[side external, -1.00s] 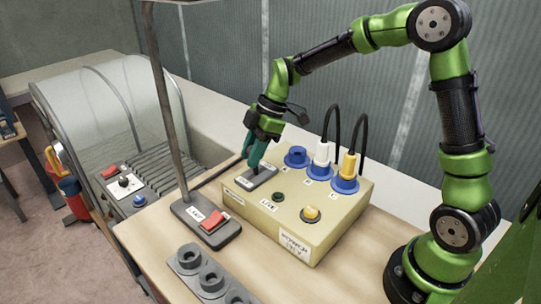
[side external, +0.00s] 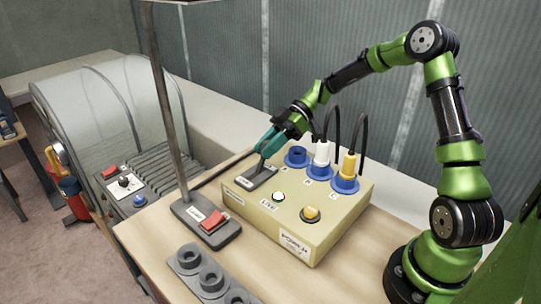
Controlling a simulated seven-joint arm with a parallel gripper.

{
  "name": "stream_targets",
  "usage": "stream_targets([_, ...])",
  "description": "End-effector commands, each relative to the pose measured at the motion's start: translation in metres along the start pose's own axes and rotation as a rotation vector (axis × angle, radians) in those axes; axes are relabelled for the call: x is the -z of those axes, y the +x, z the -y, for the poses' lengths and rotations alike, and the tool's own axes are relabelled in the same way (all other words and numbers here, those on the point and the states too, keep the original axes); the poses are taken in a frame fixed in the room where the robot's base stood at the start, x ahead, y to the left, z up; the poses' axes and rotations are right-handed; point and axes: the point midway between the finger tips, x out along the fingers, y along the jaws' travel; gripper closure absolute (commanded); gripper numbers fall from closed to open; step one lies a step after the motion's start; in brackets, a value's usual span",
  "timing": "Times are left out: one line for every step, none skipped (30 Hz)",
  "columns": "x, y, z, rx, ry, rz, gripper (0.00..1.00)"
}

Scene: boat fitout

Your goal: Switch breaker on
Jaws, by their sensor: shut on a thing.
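The breaker is a grey plate (side external: 256,180) with a short grey lever (side external: 261,166), on the left of the top of a beige power box (side external: 290,232). My gripper (side external: 264,153), with teal fingers, is shut on the lever. The gripper leans, with its wrist up and to the right of the lever. The fingers hide the lever's upper end. A round indicator (side external: 278,196) by the LIVE label glows white.
Blue sockets stand on the box, one empty (side external: 297,155), others with a white plug (side external: 321,153) and a yellow plug (side external: 348,164). A yellow button (side external: 310,214) is at the front. A lamp base (side external: 190,212) and a grey holder (side external: 207,278) are nearby.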

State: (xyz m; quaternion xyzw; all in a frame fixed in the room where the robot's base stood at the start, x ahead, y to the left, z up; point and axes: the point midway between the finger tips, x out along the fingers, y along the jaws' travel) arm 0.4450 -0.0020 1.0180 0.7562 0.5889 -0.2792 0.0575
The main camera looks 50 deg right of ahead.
Motion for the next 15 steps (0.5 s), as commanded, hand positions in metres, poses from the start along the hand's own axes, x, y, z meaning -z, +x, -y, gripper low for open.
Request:
stream_targets([-0.0036,-0.0041,-0.0055,-0.02,-0.006,0.009,1.0])
stream_targets([-0.0041,-0.0044,-0.0057,-0.02,-0.006,0.009,1.0])
stream_targets([-0.0048,-0.0047,-0.006,-0.02,-0.006,0.01,1.0])
stream_targets([-0.0052,-0.0049,-0.0061,-0.021,-0.005,0.01,1.0])
stream_targets([-0.0055,-0.0051,-0.0062,-0.021,-0.005,0.011,1.0])
stream_targets([-0.0059,-0.0053,-0.0063,-0.021,-0.005,0.011,1.0])
stream_targets([-0.0062,-0.0054,-0.0064,-0.021,-0.005,0.012,1.0])
stream_targets([-0.0064,-0.0055,-0.0064,-0.021,-0.004,0.012,1.0])
stream_targets([-0.0066,-0.0056,-0.0065,-0.021,-0.004,0.012,1.0])
stream_targets([-0.0067,-0.0057,-0.0065,-0.021,-0.004,0.012,1.0])
stream_targets([-0.0068,-0.0058,-0.0065,-0.021,-0.004,0.013,1.0])
stream_targets([-0.007,-0.0059,-0.0066,-0.022,-0.003,0.013,1.0])
stream_targets([-0.0071,-0.0059,-0.0066,-0.022,-0.003,0.013,1.0])
stream_targets([-0.0071,-0.006,-0.0066,-0.022,-0.003,0.013,1.0])
stream_targets([-0.0072,-0.006,-0.0066,-0.022,-0.003,0.013,1.0])
